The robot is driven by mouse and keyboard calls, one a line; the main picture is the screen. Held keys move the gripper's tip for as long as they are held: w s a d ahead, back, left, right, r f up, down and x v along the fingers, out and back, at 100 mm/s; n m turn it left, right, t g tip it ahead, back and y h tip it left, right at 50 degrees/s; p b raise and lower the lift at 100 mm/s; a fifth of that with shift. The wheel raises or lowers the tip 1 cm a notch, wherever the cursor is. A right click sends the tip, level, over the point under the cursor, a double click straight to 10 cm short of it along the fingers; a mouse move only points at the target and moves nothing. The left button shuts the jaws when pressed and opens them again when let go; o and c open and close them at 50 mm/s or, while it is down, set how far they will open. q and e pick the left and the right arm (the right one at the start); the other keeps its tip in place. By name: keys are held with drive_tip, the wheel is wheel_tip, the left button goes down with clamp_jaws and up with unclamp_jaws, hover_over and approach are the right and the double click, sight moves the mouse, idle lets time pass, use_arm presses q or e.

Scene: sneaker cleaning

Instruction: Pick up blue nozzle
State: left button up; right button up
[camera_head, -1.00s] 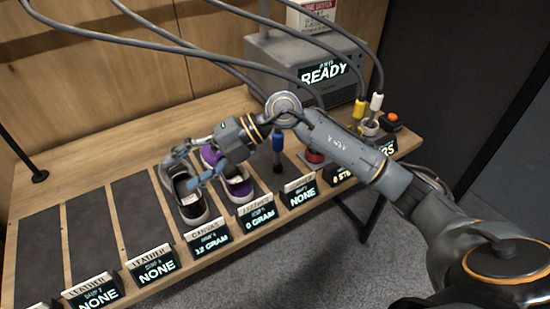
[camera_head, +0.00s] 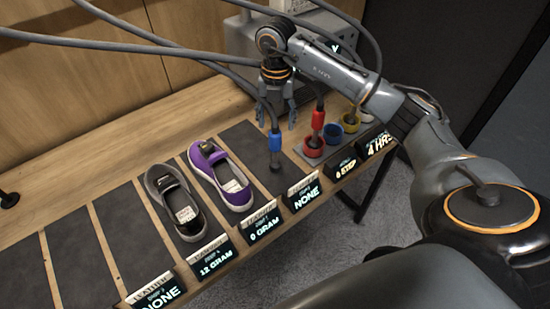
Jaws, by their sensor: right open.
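The blue nozzle (camera_head: 275,143) stands roughly upright on a dark mat strip to the right of the shoes, its dark tip pointing down and its hose rising from its top. My right gripper (camera_head: 278,120) points down just above the nozzle in the picture. Its fingers are spread apart and hold nothing; the hose shows between them. I cannot tell whether a finger touches the hose. My left gripper does not show.
A red nozzle (camera_head: 318,121) stands in a red ring (camera_head: 313,148), beside an open blue ring (camera_head: 334,135) and a yellow ring (camera_head: 352,122). A purple shoe (camera_head: 212,165) and a dark shoe (camera_head: 171,195) lie left. Label displays (camera_head: 265,233) line the front edge. Hoses cross above.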

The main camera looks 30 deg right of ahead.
sight(275, 132)
drive_tip(key=f, duration=0.1)
drive_tip(key=f+p, duration=0.2)
drive_tip(key=shift+s+a+f, duration=0.1)
drive_tip(key=shift+s+a, duration=0.05)
drive_tip(key=shift+a, duration=0.1)
wheel_tip(275, 132, down, 2)
drive_tip(key=shift+f+p, duration=0.25)
drive_tip(key=shift+p, duration=0.05)
drive_tip(key=shift+f, duration=0.4)
drive_tip(key=shift+c, duration=0.3)
drive_tip(key=c, duration=1.1)
clamp_jaws()
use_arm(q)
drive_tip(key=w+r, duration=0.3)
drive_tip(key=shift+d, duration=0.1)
